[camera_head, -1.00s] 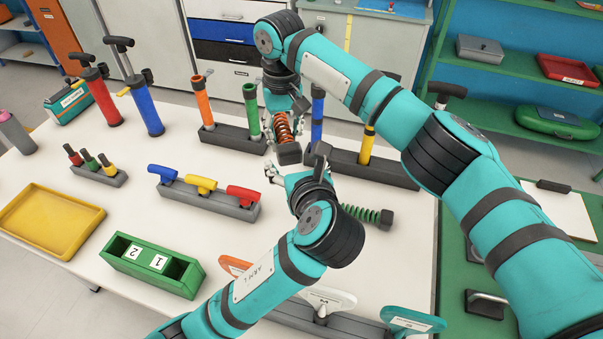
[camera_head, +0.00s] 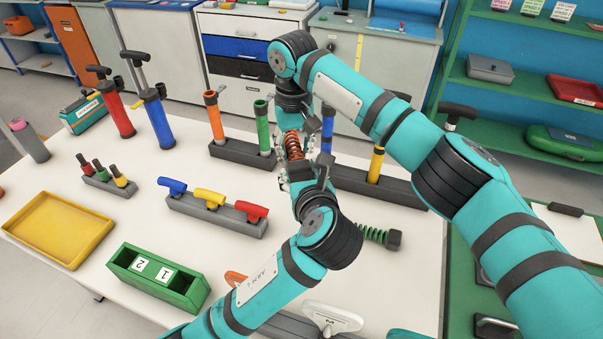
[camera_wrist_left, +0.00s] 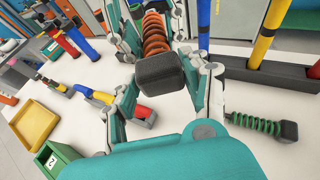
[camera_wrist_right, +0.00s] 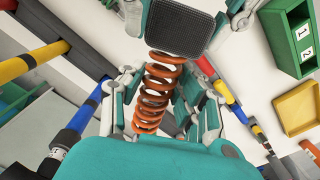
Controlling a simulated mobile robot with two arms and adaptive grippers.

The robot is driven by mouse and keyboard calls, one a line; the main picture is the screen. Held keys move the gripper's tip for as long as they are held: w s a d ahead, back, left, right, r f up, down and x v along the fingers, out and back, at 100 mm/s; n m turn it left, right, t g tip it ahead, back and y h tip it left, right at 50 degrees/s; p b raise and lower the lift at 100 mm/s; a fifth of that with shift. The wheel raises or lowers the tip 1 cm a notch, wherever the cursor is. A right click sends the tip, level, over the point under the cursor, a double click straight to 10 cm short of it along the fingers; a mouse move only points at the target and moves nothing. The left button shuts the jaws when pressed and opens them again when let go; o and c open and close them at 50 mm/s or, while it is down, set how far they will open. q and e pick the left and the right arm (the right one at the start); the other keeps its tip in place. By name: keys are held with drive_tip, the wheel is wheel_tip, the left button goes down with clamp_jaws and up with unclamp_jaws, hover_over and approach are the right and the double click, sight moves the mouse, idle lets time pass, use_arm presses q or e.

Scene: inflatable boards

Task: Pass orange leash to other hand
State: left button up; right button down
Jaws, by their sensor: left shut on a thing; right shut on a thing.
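The orange leash (camera_head: 293,146) is an orange coil with a dark block at its end, held above the table between my two grippers. In the right wrist view the coil (camera_wrist_right: 158,92) runs between the right fingers, with the dark block (camera_wrist_right: 180,27) beyond them. In the left wrist view the dark block (camera_wrist_left: 158,72) lies between the left fingers and the coil (camera_wrist_left: 155,35) extends past it. My right gripper (camera_head: 292,135) is shut on the coil from above. My left gripper (camera_head: 303,172) is shut on the block end from below.
A green coil leash (camera_head: 372,234) lies on the table to the right. Racks of coloured tubes (camera_head: 245,150) stand behind the grippers. A handle rack (camera_head: 215,217), a green numbered box (camera_head: 150,283) and a yellow tray (camera_head: 60,262) are to the left.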

drive_tip(key=c, duration=0.9)
unclamp_jaws()
drive_tip(key=shift+o, duration=0.2)
